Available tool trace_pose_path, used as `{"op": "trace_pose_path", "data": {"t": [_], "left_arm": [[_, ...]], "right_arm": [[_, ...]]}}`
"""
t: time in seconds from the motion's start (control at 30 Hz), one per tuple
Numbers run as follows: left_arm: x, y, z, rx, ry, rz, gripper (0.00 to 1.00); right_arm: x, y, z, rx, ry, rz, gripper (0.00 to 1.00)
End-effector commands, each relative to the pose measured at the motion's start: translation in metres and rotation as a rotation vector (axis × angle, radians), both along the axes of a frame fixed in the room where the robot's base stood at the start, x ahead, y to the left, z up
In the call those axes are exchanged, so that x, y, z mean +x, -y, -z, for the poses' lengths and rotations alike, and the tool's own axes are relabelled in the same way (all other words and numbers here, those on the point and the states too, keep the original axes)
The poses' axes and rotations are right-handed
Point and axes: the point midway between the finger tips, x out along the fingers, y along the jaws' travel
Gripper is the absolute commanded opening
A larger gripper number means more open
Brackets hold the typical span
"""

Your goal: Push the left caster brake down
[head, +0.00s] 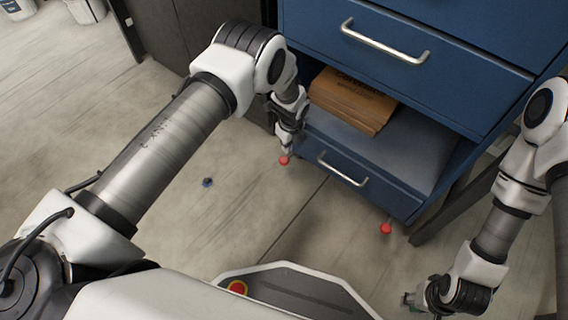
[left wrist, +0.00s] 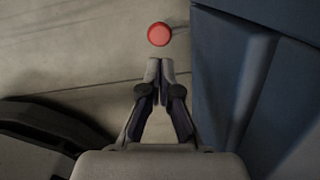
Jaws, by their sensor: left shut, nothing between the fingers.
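Two red caster brakes show at the foot of the blue cabinet (head: 340,140). The left caster brake (head: 284,160) is a small red round pad at the cabinet's lower left corner. In the left wrist view it (left wrist: 159,34) lies just beyond my fingertips, with a small gap in the picture. My left gripper (left wrist: 159,64) is shut and empty, fingers together, beside the cabinet's blue side. In the head view my left gripper (head: 287,146) is right by the brake; the height between them is unclear. My right gripper (head: 408,299) is low at the right; its fingers are too small to judge.
The right red caster brake (head: 386,229) is at the cabinet's other front corner. A cardboard box (head: 352,98) sits on the open shelf above the bottom drawer. A small dark blue object (head: 207,182) lies on the floor. The floor in front of the cabinet is mostly clear.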

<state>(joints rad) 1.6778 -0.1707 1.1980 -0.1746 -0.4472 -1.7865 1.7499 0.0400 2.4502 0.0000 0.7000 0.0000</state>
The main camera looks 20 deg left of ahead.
Motion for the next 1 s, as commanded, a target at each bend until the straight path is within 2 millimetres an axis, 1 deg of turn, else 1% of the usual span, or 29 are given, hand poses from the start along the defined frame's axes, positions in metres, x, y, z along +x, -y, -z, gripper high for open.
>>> {"op": "trace_pose_path", "data": {"t": [0.2,0.33,0.47,0.7,0.8,0.9,1.0], "left_arm": [[0.000,0.000,-0.001,0.000,0.000,-0.001,0.00],[0.000,-0.001,0.005,0.000,-0.001,-0.001,0.00],[0.000,-0.002,0.020,0.000,-0.001,-0.001,0.00],[0.002,-0.005,0.055,0.000,0.000,-0.001,0.00],[0.003,-0.006,0.065,0.000,0.000,-0.001,0.00],[0.003,-0.006,0.070,0.000,0.000,-0.001,0.00],[0.003,-0.007,0.070,0.000,0.000,-0.001,0.00]], "right_arm": [[0.000,0.000,-0.001,0.000,0.001,0.000,0.40],[0.000,0.000,0.005,0.000,0.001,0.000,0.40],[0.000,0.000,0.018,0.000,0.001,0.000,0.40],[0.001,0.000,0.051,-0.001,0.003,0.005,0.40],[0.002,0.001,0.061,-0.001,0.005,0.007,0.40],[0.002,0.001,0.064,-0.001,0.006,0.009,0.40],[0.003,0.001,0.064,-0.001,0.007,0.009,0.40]]}}
